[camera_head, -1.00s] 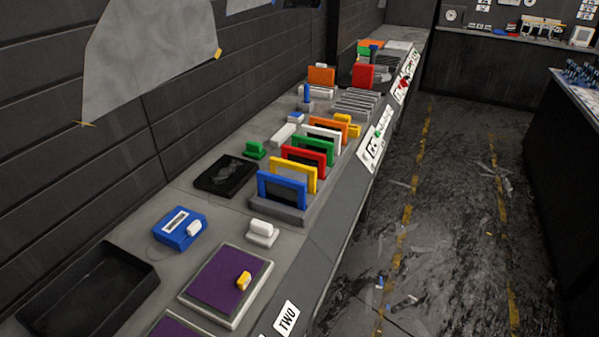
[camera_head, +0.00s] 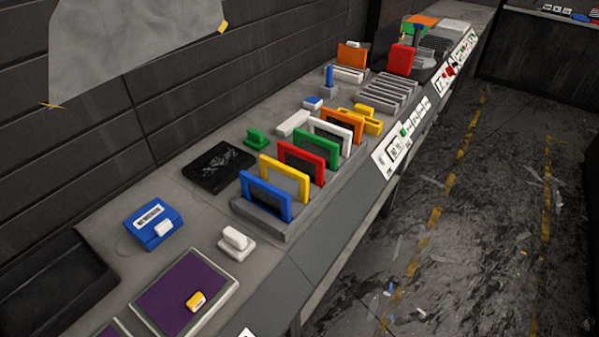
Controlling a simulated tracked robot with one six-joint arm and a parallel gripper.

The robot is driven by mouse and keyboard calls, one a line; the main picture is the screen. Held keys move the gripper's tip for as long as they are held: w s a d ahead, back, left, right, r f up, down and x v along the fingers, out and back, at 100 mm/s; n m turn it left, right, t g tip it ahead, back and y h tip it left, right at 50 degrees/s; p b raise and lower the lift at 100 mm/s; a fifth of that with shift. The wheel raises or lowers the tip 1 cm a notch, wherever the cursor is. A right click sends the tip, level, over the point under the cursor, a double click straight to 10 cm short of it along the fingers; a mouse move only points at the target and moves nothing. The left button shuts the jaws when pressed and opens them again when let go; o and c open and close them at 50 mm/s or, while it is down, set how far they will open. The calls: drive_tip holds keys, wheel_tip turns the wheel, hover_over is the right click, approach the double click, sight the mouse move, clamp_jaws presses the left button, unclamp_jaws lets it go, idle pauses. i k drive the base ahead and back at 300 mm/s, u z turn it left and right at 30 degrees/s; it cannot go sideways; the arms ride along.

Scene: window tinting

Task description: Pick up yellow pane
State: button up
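The yellow pane (camera_head: 268,167) is a yellow-framed panel standing upright in a grey slotted rack (camera_head: 262,221) on the workbench. It is second from the near end of a row. The blue pane (camera_head: 243,181) stands in front of it and hides part of its lower area. The red pane (camera_head: 286,148) stands directly behind it, with green, white and orange panes farther back. My gripper and arm do not show in this view.
The bench (camera_head: 130,264) runs from lower left to upper right along a dark wall. Nearby lie a black tray (camera_head: 219,166), a blue box (camera_head: 146,214), a white-handled block (camera_head: 236,242) and a purple pad (camera_head: 187,290). Open floor lies right of the bench.

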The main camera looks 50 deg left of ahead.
sight(292, 182)
drive_tip(key=i, duration=2.2)
drive_tip(key=u, duration=2.95)
